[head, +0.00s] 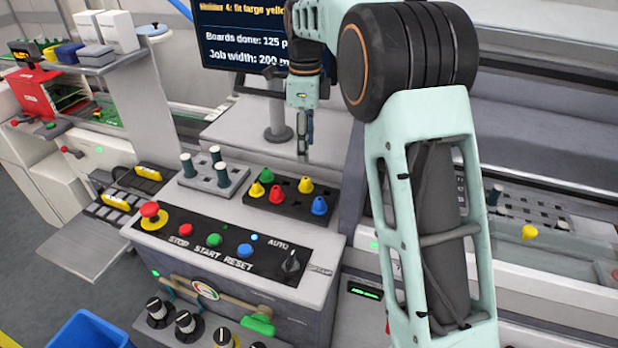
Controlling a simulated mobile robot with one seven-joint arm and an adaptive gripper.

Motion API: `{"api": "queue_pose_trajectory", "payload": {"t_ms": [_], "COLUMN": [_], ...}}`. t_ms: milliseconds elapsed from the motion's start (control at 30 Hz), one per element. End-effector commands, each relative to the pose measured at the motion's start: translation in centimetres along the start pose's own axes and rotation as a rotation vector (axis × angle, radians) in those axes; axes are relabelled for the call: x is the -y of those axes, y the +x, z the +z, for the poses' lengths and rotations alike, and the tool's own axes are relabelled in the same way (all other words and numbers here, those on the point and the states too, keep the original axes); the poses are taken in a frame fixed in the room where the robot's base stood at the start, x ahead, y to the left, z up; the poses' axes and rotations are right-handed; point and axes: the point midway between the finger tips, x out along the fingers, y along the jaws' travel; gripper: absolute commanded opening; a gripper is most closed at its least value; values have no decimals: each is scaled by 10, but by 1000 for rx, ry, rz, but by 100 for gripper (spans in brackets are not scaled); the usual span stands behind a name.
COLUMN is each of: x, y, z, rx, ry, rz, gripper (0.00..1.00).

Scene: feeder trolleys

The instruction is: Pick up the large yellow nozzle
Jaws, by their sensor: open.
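A black nozzle holder (286,206) with square slots stands on top of the grey control cabinet. It bears a yellow nozzle at its left (257,190) and another yellow nozzle near its back right (305,186). I cannot tell for sure which of these is the large one. A green nozzle (267,175), a red nozzle (277,195) and a blue nozzle (319,206) stand in the same holder. My gripper (304,150) points down above the back of the holder, open and empty, apart from the nozzles.
A grey block with dark-capped pegs (212,182) stands left of the holder. The monitor (240,35) rises behind. A red stop button (149,209) and other buttons line the front panel. Another yellow piece (529,232) is on the machine at right, beyond my arm.

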Motion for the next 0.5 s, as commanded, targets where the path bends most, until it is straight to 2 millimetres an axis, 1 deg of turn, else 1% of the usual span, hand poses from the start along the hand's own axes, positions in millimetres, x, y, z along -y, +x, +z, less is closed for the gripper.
{"api": "queue_pose_trajectory", "payload": {"t_ms": [300, 500], "x": [-1, -2], "y": [46, 61], "z": [-1, -1], "rx": [-4, -2], "ry": [14, 13], "rz": [11, 9], "gripper": [49, 49]}}
